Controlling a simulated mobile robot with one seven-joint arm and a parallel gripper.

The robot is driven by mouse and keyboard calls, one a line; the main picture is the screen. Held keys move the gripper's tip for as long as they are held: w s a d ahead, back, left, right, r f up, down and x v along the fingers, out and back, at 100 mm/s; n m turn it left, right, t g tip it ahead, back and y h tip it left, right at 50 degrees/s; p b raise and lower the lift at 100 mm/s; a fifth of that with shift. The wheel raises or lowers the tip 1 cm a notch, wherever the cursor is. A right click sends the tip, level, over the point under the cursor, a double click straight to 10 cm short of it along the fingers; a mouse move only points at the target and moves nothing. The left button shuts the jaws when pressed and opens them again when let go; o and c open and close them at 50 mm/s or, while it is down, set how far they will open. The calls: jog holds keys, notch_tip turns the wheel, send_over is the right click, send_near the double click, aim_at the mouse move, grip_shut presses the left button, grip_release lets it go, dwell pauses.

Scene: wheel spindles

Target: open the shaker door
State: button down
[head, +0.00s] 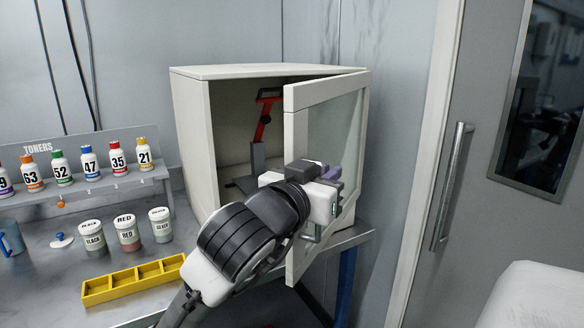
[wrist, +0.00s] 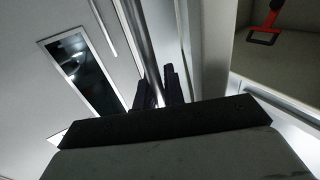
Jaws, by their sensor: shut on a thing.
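The shaker is a cream box cabinet (head: 193,125) on the bench. Its door (head: 296,135), with a glass pane (head: 338,125), stands partly open, swung out toward the right. Inside, a red clamp (head: 263,118) shows on a grey stand; the clamp is also at the top right of the wrist view (wrist: 266,28). My gripper (head: 325,208) is at the lower part of the door. In the wrist view its two dark fingers (wrist: 158,88) are shut around the metal door handle (wrist: 148,50). My wrist hides part of the door in the head view.
Toner bottles (head: 91,161) stand on a shelf at the left. Several lidded cups (head: 127,232) and a yellow tray (head: 133,281) are on the bench (head: 60,285). A grey room door with a long handle (head: 452,185) is at the right.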

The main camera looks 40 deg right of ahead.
jog(key=shift+s+d+n+t+y+p, duration=0.15)
jog(key=shift+s+d+n+t, duration=0.2)
jog(key=shift+s, duration=0.35)
jog(key=shift+s+d+n+t+y+p, duration=0.1)
jog(key=shift+s+d+n+t, duration=0.1)
jog(key=shift+s+d+t, duration=0.4)
jog(key=shift+s+d+n+t+y+p, duration=0.15)
jog(key=shift+s+d+n+t, duration=0.1)
jog(key=shift+s, duration=0.6)
jog(key=c, duration=1.8)
grip_release()
jog(key=shift+o, duration=0.2)
jog(key=b+v, duration=0.8)
jog(key=v, duration=0.5)
jog(key=shift+s+a, duration=0.2)
jog(key=shift+a, duration=0.2)
